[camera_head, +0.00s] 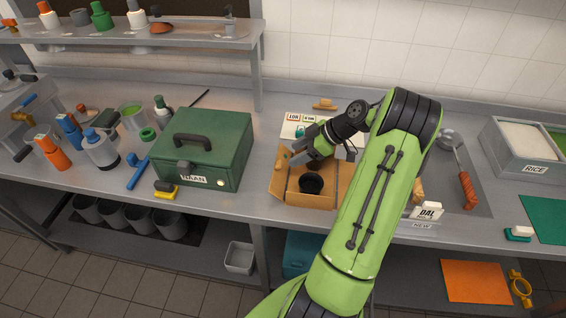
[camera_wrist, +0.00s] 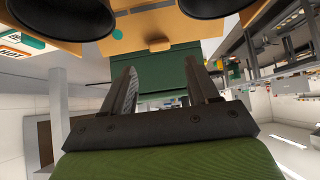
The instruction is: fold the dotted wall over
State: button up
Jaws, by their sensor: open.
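An open cardboard box (camera_head: 305,203) stands on the counter with a black bowl (camera_head: 311,183) inside. My gripper (camera_head: 288,158) is over the back left part of the box, its fingers pointing left. It is open, with nothing between its fingers (camera_wrist: 163,90) in the wrist view. Cardboard (camera_wrist: 140,22) shows above the fingers in the wrist view, with a small green dot (camera_wrist: 117,34) on it. I cannot tell whether the fingers touch a wall. My arm and gripper hide the back and right of the box.
A closed green box labelled NAAN (camera_head: 205,150) stands just left of the cardboard box. A card (camera_head: 297,124) lies behind it. A DAL label (camera_head: 427,211) and a metal tray (camera_head: 480,200) are to the right. A RICE container (camera_head: 530,150) is at the far right.

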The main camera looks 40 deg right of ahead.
aim_at(280, 163)
jog(key=x, duration=0.6)
jog(key=shift+w+a+f, duration=0.1)
jog(key=shift+w+f, duration=0.05)
grip_shut()
